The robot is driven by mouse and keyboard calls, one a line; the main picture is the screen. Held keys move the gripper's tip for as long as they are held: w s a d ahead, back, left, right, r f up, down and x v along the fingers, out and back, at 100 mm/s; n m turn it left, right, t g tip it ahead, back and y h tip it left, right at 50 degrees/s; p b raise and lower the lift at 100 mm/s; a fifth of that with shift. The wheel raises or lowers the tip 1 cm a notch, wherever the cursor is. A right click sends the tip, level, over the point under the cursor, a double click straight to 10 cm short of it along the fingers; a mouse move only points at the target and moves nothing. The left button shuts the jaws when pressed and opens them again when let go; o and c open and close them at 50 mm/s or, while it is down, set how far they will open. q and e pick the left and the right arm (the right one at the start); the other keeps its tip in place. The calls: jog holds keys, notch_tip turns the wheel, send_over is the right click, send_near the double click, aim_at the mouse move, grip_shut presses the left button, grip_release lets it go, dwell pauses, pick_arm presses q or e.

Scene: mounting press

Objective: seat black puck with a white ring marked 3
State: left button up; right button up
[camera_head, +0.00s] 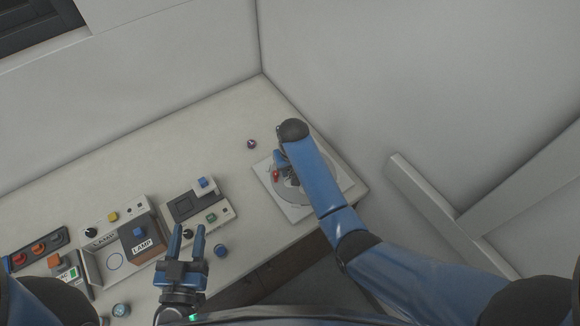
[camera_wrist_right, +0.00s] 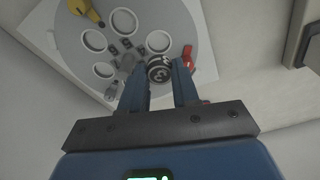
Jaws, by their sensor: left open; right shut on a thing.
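A black puck with white markings (camera_wrist_right: 159,69) is between the fingertips of my right gripper (camera_wrist_right: 158,78), seen in the right wrist view. Its number is too small to read surely. My right gripper is shut on it, over or on the round grey plate (camera_wrist_right: 190,20); I cannot tell whether the puck touches the plate. The plate bears several white ring outlines. In the head view my right arm hides much of the plate (camera_head: 318,195) and the puck. My left gripper (camera_head: 187,232) is open and empty near the table's front edge.
Yellow (camera_wrist_right: 86,10), red (camera_wrist_right: 188,56) and grey (camera_wrist_right: 112,90) parts stand on the plate. A small dark round piece (camera_head: 252,144) lies behind it. The table's back middle is clear.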

jog(key=shift+f+b, duration=2.3)
jog(key=shift+f, duration=0.7)
jog(key=o, duration=1.1)
jog(key=shift+c, duration=0.2)
notch_tip(320, 180, up, 11)
jog(key=s+b, duration=0.1)
jog(key=shift+d+b, duration=0.2)
jog(key=shift+b, duration=0.1)
jog(key=shift+s+f, duration=0.1)
